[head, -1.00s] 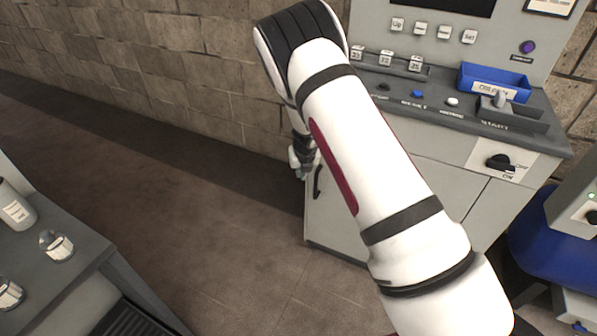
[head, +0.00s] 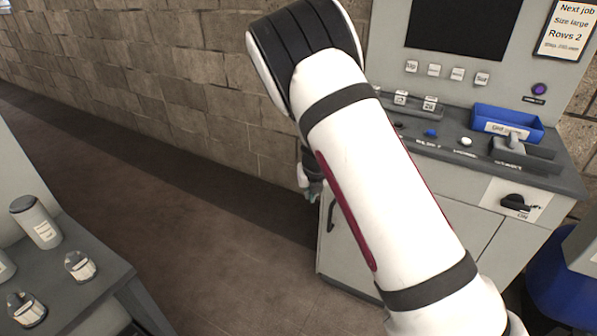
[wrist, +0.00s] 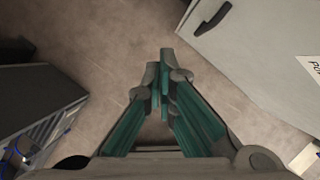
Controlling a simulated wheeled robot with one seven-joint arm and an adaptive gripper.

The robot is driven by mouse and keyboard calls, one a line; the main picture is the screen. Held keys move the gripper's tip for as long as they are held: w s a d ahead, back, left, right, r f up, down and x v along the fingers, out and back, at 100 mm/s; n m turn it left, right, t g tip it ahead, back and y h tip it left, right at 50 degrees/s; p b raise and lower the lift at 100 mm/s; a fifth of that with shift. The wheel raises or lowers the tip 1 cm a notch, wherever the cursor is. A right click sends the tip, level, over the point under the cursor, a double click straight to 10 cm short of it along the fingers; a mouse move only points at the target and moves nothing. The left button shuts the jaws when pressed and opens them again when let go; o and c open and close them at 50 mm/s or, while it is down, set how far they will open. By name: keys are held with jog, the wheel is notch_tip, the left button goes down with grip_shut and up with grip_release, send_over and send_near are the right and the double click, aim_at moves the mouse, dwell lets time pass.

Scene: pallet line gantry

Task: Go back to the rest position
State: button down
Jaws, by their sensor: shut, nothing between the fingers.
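My gripper (wrist: 161,82) shows in the wrist view with its teal-lined fingers together at the tips and nothing between them. It points down over bare brown floor. In the head view my gripper (head: 314,192) is small and partly hidden behind my white arm, in front of the cabinet's left edge. The grey control cabinet (head: 345,255) stands behind and to the right of my arm. In the wrist view the cabinet (wrist: 262,50) with its dark handle is at the upper right, apart from my gripper.
A blue tray (head: 508,124), buttons and a black rotary switch (head: 518,203) are on the cabinet. A grey table (head: 95,290) at the left holds a canister (head: 36,222) and several small containers. Open floor (head: 180,210) lies between table and cabinet. A brick wall (head: 150,70) runs behind.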

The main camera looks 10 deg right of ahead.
jog(key=s+a+r+n+y+p, duration=0.1)
jog(key=s+r+n+y+p, duration=0.1)
jog(key=s+r+n, duration=1)
jog(key=s+a+r+n+y+p, duration=0.2)
jog(key=s+r+n, duration=0.6)
jog(key=r, duration=0.8)
jog(key=s+d+r+n+h+p, duration=0.1)
jog(key=s+d+r+n, duration=0.1)
jog(key=s+n, duration=0.3)
jog(key=s+d+r+n+h, duration=0.1)
jog(key=s+r+n, duration=0.2)
jog(key=s, duration=0.9)
jog(key=s+d+r+n+h+p, duration=0.1)
jog(key=s+d+r+n, duration=0.1)
jog(key=s+n, duration=0.6)
jog(key=shift+s+d+r+h+p, duration=0.15)
jog(key=shift+d+r+h+p, duration=0.15)
jog(key=shift+h, duration=0.1)
